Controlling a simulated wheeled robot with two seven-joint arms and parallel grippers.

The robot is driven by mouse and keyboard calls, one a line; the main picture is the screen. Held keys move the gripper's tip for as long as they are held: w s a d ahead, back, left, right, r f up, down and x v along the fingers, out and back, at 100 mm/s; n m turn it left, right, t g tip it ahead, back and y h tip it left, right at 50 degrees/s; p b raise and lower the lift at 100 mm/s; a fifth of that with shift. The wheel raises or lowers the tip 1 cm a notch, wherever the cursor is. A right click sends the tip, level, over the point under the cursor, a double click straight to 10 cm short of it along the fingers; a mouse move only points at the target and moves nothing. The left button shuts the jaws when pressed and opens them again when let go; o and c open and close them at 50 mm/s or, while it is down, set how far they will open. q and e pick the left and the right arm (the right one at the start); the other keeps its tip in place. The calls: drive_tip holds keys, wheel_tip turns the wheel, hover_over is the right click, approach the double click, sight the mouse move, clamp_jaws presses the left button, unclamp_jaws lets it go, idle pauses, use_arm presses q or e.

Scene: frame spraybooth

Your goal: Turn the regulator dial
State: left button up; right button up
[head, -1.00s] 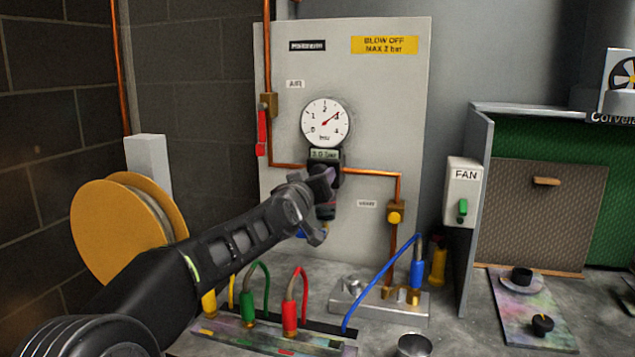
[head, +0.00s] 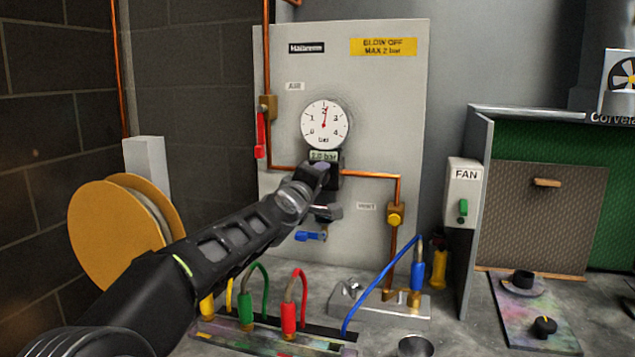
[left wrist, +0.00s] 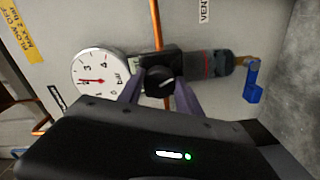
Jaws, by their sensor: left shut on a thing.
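The regulator dial (left wrist: 158,76) is a black knob on the front of the dark regulator block (left wrist: 147,58), below the pressure gauge. My left gripper (left wrist: 158,92) is shut on the dial, with one finger on each side of it. In the head view my left gripper (head: 320,174) covers most of the regulator and hides the dial. The round white gauge (head: 325,125) has its red needle pointing nearly straight up, close to 2. A small green display (head: 324,156) under it is hard to read. My right gripper is not in view.
A yellow sign (head: 383,47) reads BLOW OFF MAX 2 bar. A red lever (head: 261,134) hangs on the copper pipe at left. A blue lever (head: 311,236) sits under the regulator. Coloured hoses and a metal block (head: 350,302) stand on the bench below.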

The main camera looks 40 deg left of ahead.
use_arm(q)
drive_tip(key=shift+n, duration=0.5)
drive_tip(key=o, duration=1.4)
drive_tip(key=shift+c, duration=0.2)
drive_tip(key=v, duration=0.7)
drive_tip(key=shift+s, duration=0.4)
drive_tip(key=shift+d, duration=0.1)
